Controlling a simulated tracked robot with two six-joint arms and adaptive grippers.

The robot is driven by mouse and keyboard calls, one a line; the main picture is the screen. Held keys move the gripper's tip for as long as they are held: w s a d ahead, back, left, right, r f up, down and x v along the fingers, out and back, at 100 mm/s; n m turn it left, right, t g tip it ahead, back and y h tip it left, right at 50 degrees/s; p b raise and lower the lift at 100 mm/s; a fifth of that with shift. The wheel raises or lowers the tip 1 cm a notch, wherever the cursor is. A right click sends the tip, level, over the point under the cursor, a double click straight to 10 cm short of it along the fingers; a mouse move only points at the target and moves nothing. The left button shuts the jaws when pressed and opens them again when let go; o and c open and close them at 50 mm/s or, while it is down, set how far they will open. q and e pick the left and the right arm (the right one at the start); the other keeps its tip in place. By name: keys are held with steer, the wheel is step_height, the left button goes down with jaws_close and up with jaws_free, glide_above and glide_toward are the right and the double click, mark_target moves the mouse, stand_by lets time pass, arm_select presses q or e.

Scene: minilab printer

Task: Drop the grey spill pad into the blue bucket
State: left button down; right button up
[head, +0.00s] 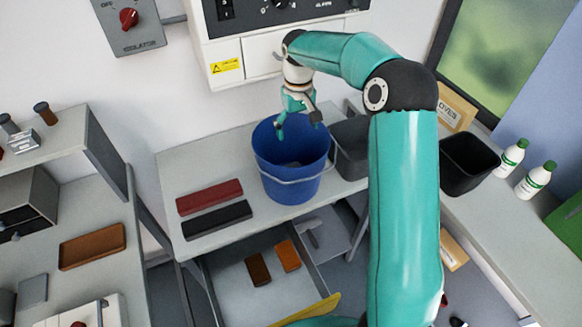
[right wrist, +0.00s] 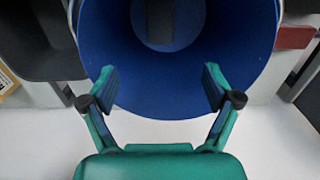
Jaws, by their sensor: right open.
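The blue bucket (head: 290,178) stands upright on the grey bench below the control panel; its open mouth also fills the upper right wrist view (right wrist: 190,100). A grey flat piece, which looks like the spill pad (head: 292,165), lies down inside the bucket. In the right wrist view it shows as a dark grey rectangle (right wrist: 160,22) at the bucket's bottom, cut by the frame edge. My right gripper (head: 298,118) is above the bucket's mouth, open and empty; its two fingers stand apart in the right wrist view (right wrist: 160,88). My left gripper is out of view.
Red (head: 209,197) and black (head: 217,220) flat boxes lie left of the bucket. A dark grey bin (head: 352,148) stands close to its right. A black bin (head: 468,165) and white bottles (head: 512,158) are further right. Below is an open drawer (head: 232,285).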

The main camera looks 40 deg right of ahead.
step_height(320, 180, up, 11)
stand_by(0.4)
stand_by(0.4)
